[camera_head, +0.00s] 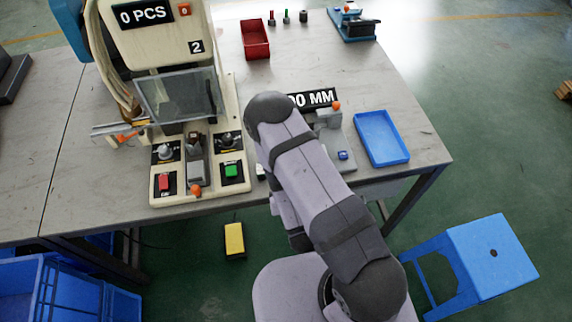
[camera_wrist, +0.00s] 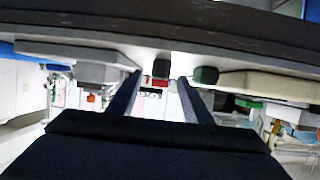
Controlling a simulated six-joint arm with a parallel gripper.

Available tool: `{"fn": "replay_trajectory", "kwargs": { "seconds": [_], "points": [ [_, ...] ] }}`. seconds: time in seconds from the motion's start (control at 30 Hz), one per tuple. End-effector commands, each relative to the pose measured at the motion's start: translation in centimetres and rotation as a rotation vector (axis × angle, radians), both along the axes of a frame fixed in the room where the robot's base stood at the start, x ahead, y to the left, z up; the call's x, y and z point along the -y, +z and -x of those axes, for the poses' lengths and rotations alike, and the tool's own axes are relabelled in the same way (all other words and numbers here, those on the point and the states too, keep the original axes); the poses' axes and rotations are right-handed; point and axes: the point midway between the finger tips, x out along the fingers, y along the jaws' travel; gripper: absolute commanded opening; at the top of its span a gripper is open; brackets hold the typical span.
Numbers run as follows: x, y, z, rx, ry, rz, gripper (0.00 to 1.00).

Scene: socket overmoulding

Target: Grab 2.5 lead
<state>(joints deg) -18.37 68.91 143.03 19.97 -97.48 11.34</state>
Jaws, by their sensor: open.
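I cannot pick out a 2.5 lead for certain in either view. Tan cables (camera_head: 116,75) hang at the left side of the moulding machine (camera_head: 160,40) in the head view. My gripper (camera_wrist: 159,80) shows in the wrist view as two dark fingers standing apart, with nothing held between them. Beyond the fingertips are two dark rounded pieces and a small red patch, too unclear to name. In the head view my own arm hides the gripper and part of the table.
A red bin (camera_head: 255,40) stands at the back, with several small upright items beside it. A blue tray (camera_head: 381,138) lies at the table's right, beside a grey fixture (camera_head: 335,135) with a partly hidden "MM" sign. A blue stool (camera_head: 490,255) stands at lower right. Bare tabletop (camera_head: 320,60) lies behind the fixture.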

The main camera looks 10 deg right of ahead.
Motion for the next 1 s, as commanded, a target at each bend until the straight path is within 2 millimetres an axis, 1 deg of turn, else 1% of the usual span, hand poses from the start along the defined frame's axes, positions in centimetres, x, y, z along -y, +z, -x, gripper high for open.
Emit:
{"fn": "replay_trajectory", "kwargs": {
  "seconds": [0.1, 0.3, 0.43, 0.67, 0.7, 0.77, 0.8, 0.87, 0.9, 1.0],
  "points": [
    [0.2, -0.3, -1.3, 0.002, -0.002, 0.000, 0.45],
    [0.2, -1.0, -2.8, 0.000, -0.001, 0.000, 0.45],
    [0.2, -1.3, -3.3, 0.000, 0.000, 0.000, 0.45],
    [0.2, -1.4, -3.4, 0.000, 0.000, 0.001, 0.45],
    [0.2, -1.4, -3.4, 0.000, 0.000, 0.001, 0.43],
    [0.2, -1.4, -3.4, 0.000, 0.000, 0.001, 0.29],
    [0.2, -1.4, -3.3, 0.000, 0.000, 0.001, 0.19],
    [0.2, -1.4, -3.3, 0.000, 0.000, 0.001, 0.05],
    [0.2, -1.4, -3.3, 0.000, 0.000, 0.001, 0.01],
    [0.2, -1.3, -3.3, 0.000, 0.000, 0.001, 0.01]
  ]
}}
